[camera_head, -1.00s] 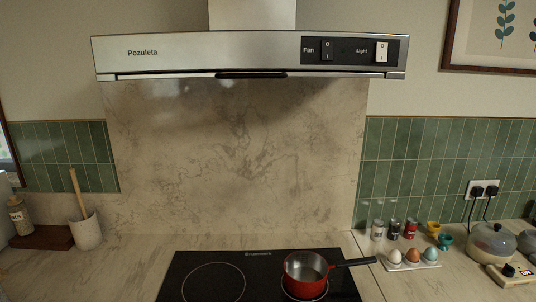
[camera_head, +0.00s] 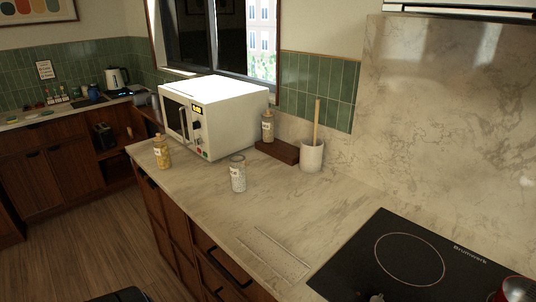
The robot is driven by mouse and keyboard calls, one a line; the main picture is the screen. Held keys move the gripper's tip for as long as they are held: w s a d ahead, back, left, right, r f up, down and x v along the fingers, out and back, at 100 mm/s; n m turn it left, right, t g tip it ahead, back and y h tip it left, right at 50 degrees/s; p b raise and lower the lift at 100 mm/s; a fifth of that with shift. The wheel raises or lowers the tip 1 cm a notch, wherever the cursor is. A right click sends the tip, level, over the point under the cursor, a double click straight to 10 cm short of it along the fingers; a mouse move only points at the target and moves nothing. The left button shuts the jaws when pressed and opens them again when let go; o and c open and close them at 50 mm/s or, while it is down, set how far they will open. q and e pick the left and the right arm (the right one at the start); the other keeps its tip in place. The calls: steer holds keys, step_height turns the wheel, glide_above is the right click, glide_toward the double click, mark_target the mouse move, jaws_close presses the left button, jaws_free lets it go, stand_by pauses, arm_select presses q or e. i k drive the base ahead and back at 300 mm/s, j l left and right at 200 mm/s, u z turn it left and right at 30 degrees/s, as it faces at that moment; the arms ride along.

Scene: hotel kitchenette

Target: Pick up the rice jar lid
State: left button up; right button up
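A glass jar with pale, grainy contents and a white label (camera_head: 238,174) stands upright on the marble counter (camera_head: 215,205), in front of the microwave. It looks like the rice jar, but its label is too small to read. Its top looks greyish, and I cannot tell whether a lid sits on it. A second jar with yellowish contents (camera_head: 162,153) stands at the counter's left edge. A third jar (camera_head: 267,127) stands on a dark wooden block at the back.
A white microwave (camera_head: 220,110) stands behind the jars. A utensil crock (camera_head: 312,156) is beside the dark wooden block (camera_head: 277,152). The black hob (camera_head: 400,268) is at the lower right, with a red pot (camera_head: 517,290) at its edge. The counter between jars and hob is mostly clear.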

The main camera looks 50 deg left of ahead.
mark_target(237, 162)
steer(key=u, duration=1.75)
